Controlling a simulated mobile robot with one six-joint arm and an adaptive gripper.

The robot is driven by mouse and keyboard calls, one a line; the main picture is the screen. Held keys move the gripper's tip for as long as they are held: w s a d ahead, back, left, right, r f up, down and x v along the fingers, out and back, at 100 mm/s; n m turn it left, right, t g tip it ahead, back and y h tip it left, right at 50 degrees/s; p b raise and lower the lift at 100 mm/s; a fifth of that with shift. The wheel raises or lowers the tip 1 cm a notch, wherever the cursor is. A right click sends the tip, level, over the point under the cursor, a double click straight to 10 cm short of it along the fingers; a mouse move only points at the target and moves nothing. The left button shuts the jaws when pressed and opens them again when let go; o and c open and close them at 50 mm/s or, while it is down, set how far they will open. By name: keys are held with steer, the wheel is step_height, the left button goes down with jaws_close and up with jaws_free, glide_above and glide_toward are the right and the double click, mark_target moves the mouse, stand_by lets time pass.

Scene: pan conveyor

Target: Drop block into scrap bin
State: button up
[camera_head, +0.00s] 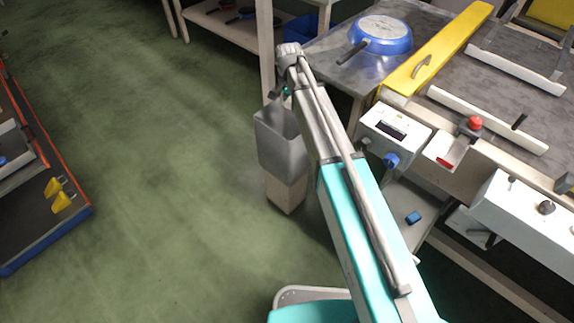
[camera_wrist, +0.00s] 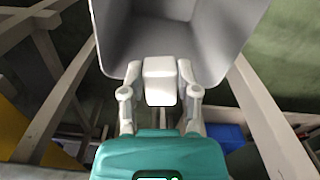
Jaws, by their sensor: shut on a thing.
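A grey open-topped scrap bin (camera_head: 282,150) stands on a wooden base in the middle of the head view. It also fills the top of the wrist view (camera_wrist: 215,25), with its open inside showing beyond my fingers. My gripper (camera_wrist: 160,70) is shut on a pale white block (camera_wrist: 160,88), with one finger on each side of it. In the head view, my gripper (camera_head: 277,93) is at the bin's upper rim, partly hidden by my arm. The block cannot be made out there. How high the block is above the rim is hard to tell.
A metal table with a blue pan (camera_head: 382,34) stands right of the bin. A small blue object (camera_head: 413,218) lies on a lower shelf.

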steer(key=shift+f, duration=0.15)
stand_by(0.3)
steer(key=shift+f+b, duration=2.85)
steer(key=shift+b, duration=0.2)
steer(key=o, duration=0.8)
steer(key=shift+r, duration=0.15)
